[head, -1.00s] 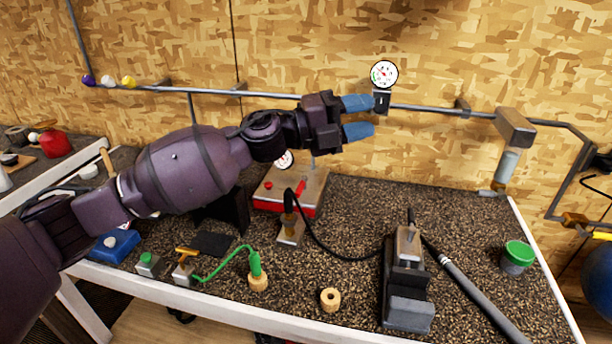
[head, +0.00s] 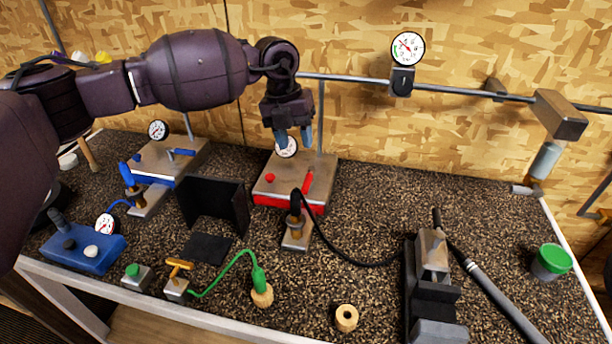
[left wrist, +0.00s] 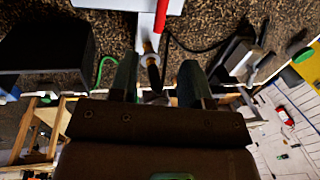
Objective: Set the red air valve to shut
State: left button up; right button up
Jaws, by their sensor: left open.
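The red air unit (head: 262,196) is a metal-topped box with a red base, standing on the bench in the middle of the head view. Its red valve lever (head: 307,182) lies along the right side of the top, pointing front to back. A red knob (head: 270,178) is at its left. The lever also shows at the top of the left wrist view (left wrist: 161,14). My left gripper (head: 294,137) is open and empty, pointing down above the rear of the unit, its fingers partly covering the gauge (head: 287,149). It is apart from the lever. My right gripper is not in view.
A blue air unit (head: 165,158) and a black angled panel (head: 215,203) stand left. A black-handled fitting (head: 295,225) with a hose is in front. A rail (head: 450,90) with a gauge (head: 407,48) runs behind. A vise (head: 432,285) stands front right.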

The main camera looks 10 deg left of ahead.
aim_at(306, 182)
pick_arm(q)
jog(key=f, duration=0.3)
jog(key=d+f, duration=0.1)
jog(key=f, duration=0.3)
jog(key=d+f, duration=0.1)
jog(key=f, duration=0.2)
jog(key=shift+w+f, duration=0.1)
jog(key=shift+f, duration=0.25)
grip_shut()
